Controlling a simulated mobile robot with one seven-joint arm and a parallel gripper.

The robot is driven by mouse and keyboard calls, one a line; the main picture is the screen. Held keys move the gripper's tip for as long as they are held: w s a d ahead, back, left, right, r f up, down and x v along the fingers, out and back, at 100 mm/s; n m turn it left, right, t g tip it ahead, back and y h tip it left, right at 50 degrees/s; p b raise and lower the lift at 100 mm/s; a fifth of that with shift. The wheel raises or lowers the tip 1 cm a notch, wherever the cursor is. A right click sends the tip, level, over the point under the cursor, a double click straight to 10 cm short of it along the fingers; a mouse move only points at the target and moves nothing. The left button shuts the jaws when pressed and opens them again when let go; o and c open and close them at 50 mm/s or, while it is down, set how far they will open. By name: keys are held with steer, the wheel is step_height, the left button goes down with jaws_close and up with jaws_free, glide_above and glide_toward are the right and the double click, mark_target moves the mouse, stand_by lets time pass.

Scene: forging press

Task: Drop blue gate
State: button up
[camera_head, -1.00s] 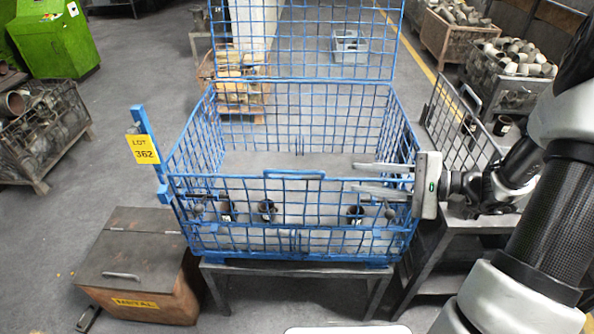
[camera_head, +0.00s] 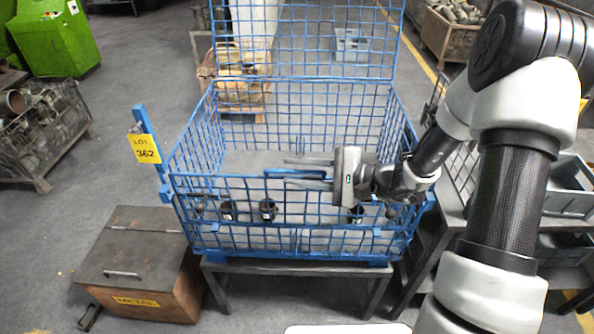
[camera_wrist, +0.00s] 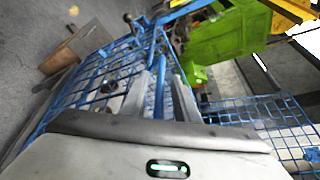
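The blue gate (camera_head: 290,215) is the front wire panel of a blue mesh cage, and it stands upright. Its blue handle (camera_head: 293,174) is at the middle of the top edge. My gripper (camera_head: 287,171) is at that handle, with its fingers pointing left along the top edge. The fingers are apart, and the handle appears between them in the head view. In the wrist view, blue bars (camera_wrist: 159,88) run between and beside the open fingers (camera_wrist: 158,85). I cannot tell whether the fingers touch the handle.
Several dark cylindrical parts (camera_head: 267,210) are inside the cage behind the gate. The cage stands on a low metal table (camera_head: 290,272). A brown box (camera_head: 130,258) is at front left, and a yellow lot tag (camera_head: 146,149) hangs on the left post. Grey trays (camera_head: 572,190) are at right.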

steer(key=shift+c, duration=0.3)
jaws_close()
steer(key=shift+f+b, duration=0.1)
steer(key=shift+b, duration=0.2)
